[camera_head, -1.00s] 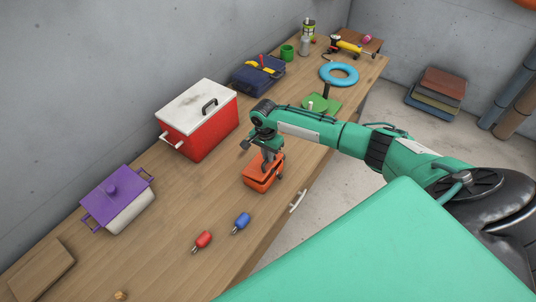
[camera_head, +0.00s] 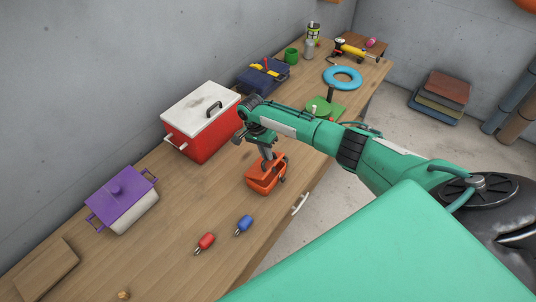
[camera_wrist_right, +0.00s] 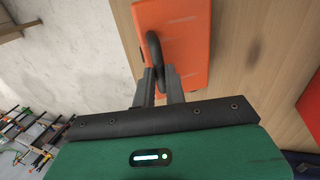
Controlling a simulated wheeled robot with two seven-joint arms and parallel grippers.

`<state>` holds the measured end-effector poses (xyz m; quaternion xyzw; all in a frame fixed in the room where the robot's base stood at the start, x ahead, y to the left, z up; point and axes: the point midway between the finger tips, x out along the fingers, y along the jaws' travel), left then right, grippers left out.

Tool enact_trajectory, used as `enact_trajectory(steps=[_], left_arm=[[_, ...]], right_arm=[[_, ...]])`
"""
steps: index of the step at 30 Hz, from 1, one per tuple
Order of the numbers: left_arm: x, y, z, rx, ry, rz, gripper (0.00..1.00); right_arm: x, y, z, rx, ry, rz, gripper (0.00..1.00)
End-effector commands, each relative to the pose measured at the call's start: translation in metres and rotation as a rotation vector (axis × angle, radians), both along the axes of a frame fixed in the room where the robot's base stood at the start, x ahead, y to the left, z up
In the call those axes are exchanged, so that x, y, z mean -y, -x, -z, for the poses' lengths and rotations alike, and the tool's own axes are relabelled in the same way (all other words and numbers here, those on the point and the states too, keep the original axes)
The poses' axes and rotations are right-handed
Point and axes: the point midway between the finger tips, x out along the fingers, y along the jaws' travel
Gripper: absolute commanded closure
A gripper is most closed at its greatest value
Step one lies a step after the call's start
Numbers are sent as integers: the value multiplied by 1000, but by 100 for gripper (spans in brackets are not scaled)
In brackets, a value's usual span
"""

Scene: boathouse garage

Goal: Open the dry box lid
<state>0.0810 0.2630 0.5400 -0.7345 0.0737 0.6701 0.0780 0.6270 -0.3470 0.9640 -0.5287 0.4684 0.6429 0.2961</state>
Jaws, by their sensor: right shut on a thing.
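The orange dry box (camera_head: 262,184) stands on the wooden workbench near its front edge. Its orange lid (camera_head: 259,168) looks tilted up a little from the body, with a dark gap between them. My right gripper (camera_head: 267,157) is over the box, fingers pointing down. In the right wrist view, the gripper (camera_wrist_right: 161,78) is shut on the dark curved handle (camera_wrist_right: 154,50) on the orange lid (camera_wrist_right: 181,35). The inside of the box is hidden. My left gripper is not in view.
A red cooler (camera_head: 207,139) with a white lid stands behind the box. A purple-lidded pot (camera_head: 125,205) is at left. Red (camera_head: 205,243) and blue (camera_head: 243,225) small items lie in front. A green base (camera_head: 325,108) stands to the right.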

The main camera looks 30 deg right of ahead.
Motion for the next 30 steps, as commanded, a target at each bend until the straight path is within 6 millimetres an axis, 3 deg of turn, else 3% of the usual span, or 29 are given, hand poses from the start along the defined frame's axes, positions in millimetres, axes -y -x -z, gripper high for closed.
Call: enact_trajectory(steps=[30], left_arm=[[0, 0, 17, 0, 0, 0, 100]], right_arm=[[-7, -16, -7, -149, 64, 0, 100]])
